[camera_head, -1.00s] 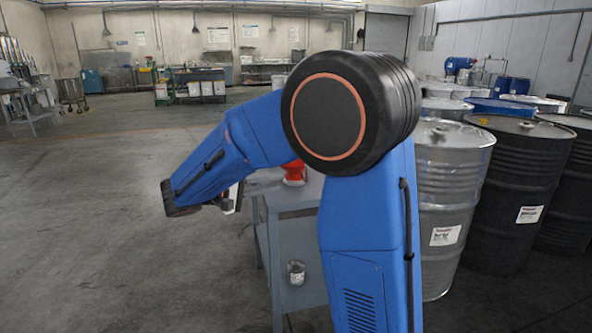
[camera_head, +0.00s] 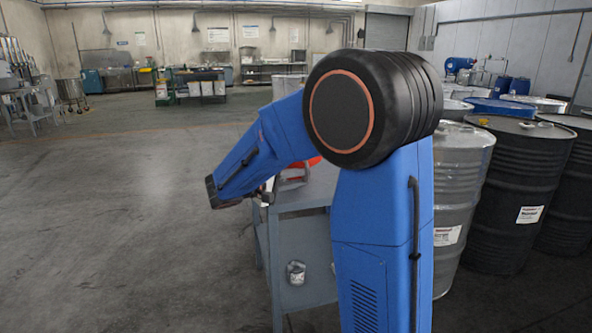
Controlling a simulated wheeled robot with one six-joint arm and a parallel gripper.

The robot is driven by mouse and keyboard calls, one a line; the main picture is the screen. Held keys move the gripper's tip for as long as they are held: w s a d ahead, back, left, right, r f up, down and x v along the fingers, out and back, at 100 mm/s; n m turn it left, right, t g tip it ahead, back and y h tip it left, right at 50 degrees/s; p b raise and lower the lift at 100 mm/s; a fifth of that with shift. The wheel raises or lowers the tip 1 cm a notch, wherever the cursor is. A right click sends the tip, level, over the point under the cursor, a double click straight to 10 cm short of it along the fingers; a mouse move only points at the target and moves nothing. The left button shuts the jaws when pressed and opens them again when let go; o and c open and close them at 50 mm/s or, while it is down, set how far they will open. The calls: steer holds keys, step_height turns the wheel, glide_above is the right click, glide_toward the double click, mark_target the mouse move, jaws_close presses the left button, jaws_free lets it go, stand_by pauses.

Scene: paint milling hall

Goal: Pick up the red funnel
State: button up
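The red funnel (camera_head: 314,160) is on the grey worktable (camera_head: 297,205), mostly hidden behind my blue arm. Only small red patches of it show beside the arm's underside. My gripper (camera_head: 263,194) shows only as a small dark and grey piece under the end of my arm, at the table's left edge. Its fingers are too hidden to tell whether they are open or shut. I cannot tell how far it is from the funnel.
A small metal can (camera_head: 296,272) stands on the table's lower shelf. A silver drum (camera_head: 457,190) and a black drum (camera_head: 517,190) stand close on the right, with more behind. The floor (camera_head: 110,230) on the left is clear.

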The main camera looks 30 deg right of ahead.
steer(key=shift+w+d+f, duration=0.15)
steer(key=shift+d, duration=0.55)
jaws_close()
